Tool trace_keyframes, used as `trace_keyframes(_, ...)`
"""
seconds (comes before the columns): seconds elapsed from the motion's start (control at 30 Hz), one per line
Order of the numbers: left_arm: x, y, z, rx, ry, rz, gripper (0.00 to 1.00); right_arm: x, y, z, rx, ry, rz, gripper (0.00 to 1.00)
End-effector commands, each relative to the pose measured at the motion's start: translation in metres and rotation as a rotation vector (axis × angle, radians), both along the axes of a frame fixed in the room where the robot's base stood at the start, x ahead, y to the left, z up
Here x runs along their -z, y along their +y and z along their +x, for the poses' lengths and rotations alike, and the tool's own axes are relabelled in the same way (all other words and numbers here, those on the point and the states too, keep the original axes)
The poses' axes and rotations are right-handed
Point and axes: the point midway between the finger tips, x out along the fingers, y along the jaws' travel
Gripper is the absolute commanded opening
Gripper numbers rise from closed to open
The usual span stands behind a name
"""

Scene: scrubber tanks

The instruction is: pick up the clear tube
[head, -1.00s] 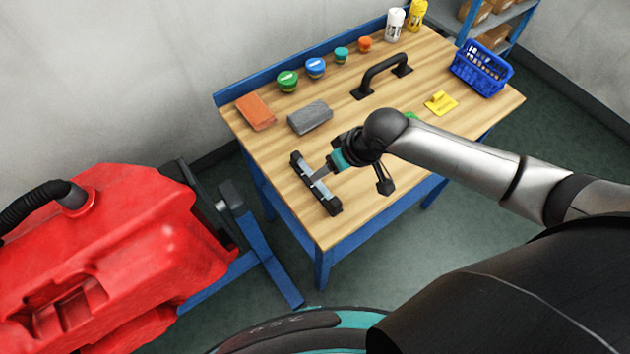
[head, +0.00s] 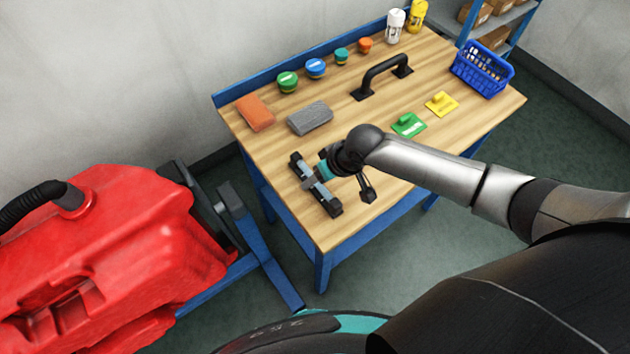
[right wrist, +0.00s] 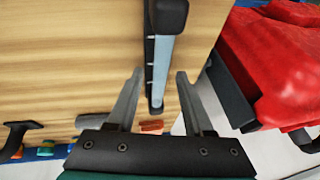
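The clear tube (head: 322,192) is a pale blue see-through bar between two black end blocks, near the table's front left edge. In the right wrist view the tube (right wrist: 162,72) runs lengthwise between my fingers. My right gripper (head: 309,183) is at the middle of the tube in the head view. In the right wrist view my right gripper (right wrist: 160,74) is open, with a finger on each side of the tube and gaps showing. My left gripper is not in view.
The wooden table (head: 365,230) also holds an orange sponge (head: 255,113), a grey block (head: 310,118), a black handle (head: 382,75), green (head: 408,124) and yellow (head: 441,104) pieces and a blue basket (head: 482,68). A red tank (head: 120,240) stands left of the table.

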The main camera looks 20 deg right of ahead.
Motion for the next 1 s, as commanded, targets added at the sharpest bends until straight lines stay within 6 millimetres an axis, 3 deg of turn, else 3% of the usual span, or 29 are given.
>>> trace_keyframes(0.07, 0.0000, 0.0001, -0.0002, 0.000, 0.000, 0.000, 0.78, -0.0001, -0.0002, 0.0000, 0.000, 0.000, 0.000, 0.41)
trace_keyframes(0.43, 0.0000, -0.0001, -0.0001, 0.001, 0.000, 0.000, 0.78, -0.0002, -0.0004, -0.0001, 0.000, 0.000, 0.000, 0.00)
trace_keyframes(1.0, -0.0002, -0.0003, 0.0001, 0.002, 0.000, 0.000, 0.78, -0.0011, -0.0004, 0.0002, 0.000, -0.001, 0.000, 0.00)
